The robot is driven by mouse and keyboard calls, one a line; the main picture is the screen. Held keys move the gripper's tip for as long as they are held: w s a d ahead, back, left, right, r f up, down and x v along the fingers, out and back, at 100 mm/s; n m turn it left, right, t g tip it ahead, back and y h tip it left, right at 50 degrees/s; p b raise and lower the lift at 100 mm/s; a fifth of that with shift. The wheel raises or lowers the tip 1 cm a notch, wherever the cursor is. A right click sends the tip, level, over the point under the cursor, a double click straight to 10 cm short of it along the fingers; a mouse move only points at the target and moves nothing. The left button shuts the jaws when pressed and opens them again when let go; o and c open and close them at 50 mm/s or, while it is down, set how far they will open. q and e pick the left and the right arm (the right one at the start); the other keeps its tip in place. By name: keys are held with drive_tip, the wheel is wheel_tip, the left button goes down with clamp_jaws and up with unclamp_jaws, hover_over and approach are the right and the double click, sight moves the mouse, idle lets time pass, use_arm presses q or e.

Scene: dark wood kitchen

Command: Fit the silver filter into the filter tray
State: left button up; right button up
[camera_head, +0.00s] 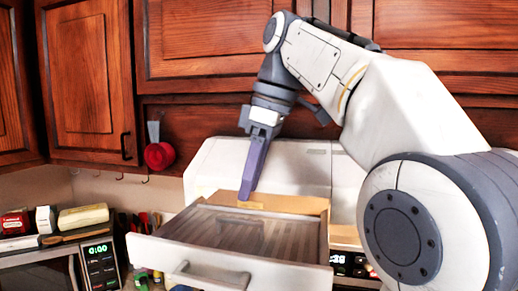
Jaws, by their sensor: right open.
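The filter tray (232,262) is a pale drawer with a bar handle, pulled out below the white hood. A grey, slatted, see-through panel, which looks like the silver filter (240,232), lies within the tray's outline. I cannot tell whether it is fully seated. My right gripper (245,196) reaches down from above, its purple-grey fingers over the back of the tray. It is open, its fingers seen nearly edge-on. The fingertips are close to the filter's back edge; contact cannot be told. My left gripper is not in view.
The white hood body (225,165) stands right behind the tray, under dark wood cabinets (235,45). A tan board (300,204) rises at the tray's back. A microwave (98,262) with small packages on top is at the left. A red utensil (159,155) hangs on the wall.

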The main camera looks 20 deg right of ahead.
sight(258, 222)
drive_tip(key=w+p+v, duration=0.1)
drive_tip(key=p+v, duration=0.2)
drive_tip(key=v, duration=0.3)
drive_tip(key=shift+s, duration=0.5)
